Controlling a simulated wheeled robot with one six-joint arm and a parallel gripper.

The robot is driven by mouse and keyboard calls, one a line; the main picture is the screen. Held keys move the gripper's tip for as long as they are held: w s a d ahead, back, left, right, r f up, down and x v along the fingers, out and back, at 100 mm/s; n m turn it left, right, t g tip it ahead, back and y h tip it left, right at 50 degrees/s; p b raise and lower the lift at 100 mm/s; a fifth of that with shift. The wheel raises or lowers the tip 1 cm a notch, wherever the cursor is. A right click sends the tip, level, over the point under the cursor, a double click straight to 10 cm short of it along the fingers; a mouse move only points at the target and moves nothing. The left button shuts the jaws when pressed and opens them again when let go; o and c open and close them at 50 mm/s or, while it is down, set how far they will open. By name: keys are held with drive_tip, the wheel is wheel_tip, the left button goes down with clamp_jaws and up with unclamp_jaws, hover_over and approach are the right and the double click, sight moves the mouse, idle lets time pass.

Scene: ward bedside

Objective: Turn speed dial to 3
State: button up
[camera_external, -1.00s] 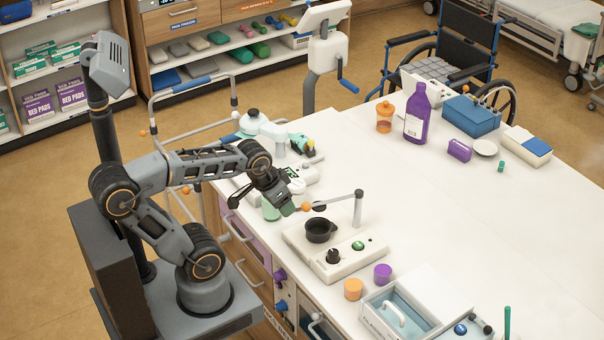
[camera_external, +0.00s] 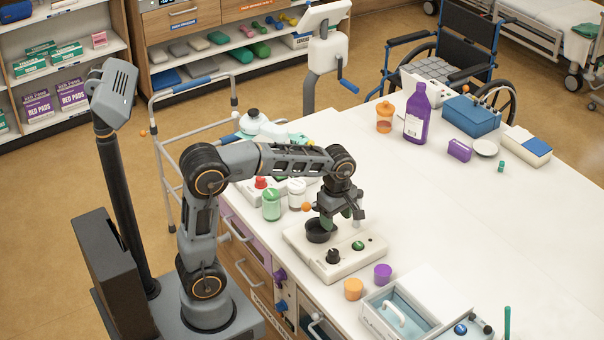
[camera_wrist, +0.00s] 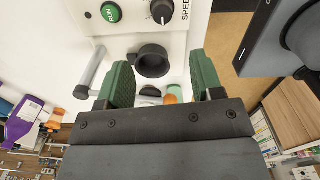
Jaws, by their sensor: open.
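The speed dial (camera_external: 333,256) is a black knob on the front panel of a white device (camera_external: 375,250). In the wrist view the dial (camera_wrist: 162,10) is at the top edge, partly cut off, beside the word SPEED. A white pointer mark shows on it, but I cannot read its number. A green RUN button (camera_wrist: 111,12) is beside the dial. My gripper (camera_external: 343,218) is above the device, near its black cup (camera_external: 320,231), behind the dial and apart from it. In the wrist view my gripper (camera_wrist: 162,76) has its green-padded fingers spread, with nothing held.
Orange (camera_external: 353,289) and purple cups (camera_external: 383,274) are in front. The table's right side has free room.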

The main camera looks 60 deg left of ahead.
sight(334, 252)
drive_tip(key=shift+n, duration=0.9)
wheel_tip(334, 252, down, 14)
drive_tip(key=shift+s+r, duration=0.1)
drive_tip(key=c, duration=0.9)
